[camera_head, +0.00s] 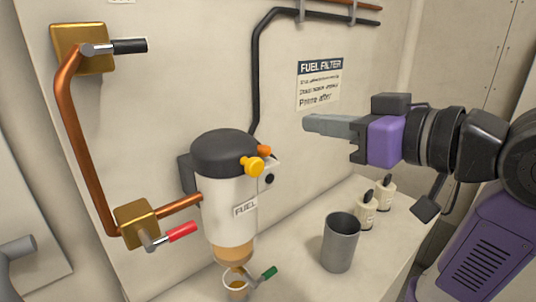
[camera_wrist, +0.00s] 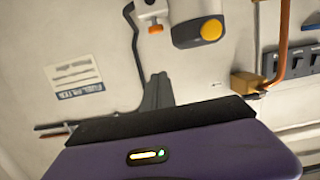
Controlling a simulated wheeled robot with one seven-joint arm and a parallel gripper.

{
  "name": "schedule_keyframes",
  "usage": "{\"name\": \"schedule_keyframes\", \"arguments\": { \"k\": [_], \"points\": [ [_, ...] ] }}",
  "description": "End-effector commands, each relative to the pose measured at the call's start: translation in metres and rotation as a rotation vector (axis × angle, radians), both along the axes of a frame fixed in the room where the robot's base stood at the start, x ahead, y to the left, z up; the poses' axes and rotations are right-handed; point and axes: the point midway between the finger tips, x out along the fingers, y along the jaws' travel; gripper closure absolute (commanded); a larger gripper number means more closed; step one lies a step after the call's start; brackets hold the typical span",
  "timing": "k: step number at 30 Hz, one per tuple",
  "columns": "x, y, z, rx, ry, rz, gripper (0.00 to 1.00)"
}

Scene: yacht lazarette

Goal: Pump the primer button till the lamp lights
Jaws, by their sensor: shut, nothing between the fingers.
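The fuel filter has a black cap (camera_head: 222,150) over a white body marked FUEL (camera_head: 226,220). A yellow round button (camera_head: 252,166) sticks out of the cap's side; it also shows in the wrist view (camera_wrist: 211,30). An orange knob (camera_head: 264,150) is beside it and seems to appear in the wrist view (camera_wrist: 155,29). A small dark round part (camera_head: 269,179) sits below the button; I cannot tell if it is the lamp. No lit lamp shows on the filter. My gripper (camera_head: 308,123) is shut and empty, up and right of the button, apart from it. Its fingers show in the wrist view (camera_wrist: 156,92).
A grey cup (camera_head: 340,243) and two small white containers (camera_head: 366,210) stand on the ledge at right. A copper pipe (camera_head: 78,140) with a black-handled and a red-handled valve (camera_head: 181,231) is at left. A small cup (camera_head: 236,284) is under the filter, near a green-handled drain (camera_head: 268,273).

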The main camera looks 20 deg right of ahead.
Motion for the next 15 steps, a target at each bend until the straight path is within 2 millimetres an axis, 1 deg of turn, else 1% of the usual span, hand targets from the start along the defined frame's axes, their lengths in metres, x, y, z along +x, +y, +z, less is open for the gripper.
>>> {"name": "schedule_keyframes", "arguments": {
  "k": [3,15],
  "points": [
    [-0.0013,0.0021,-0.0041,0.026,0.032,0.003,1.0],
    [0.0002,0.0023,-0.0032,0.031,0.034,0.002,1.0]
  ]
}}
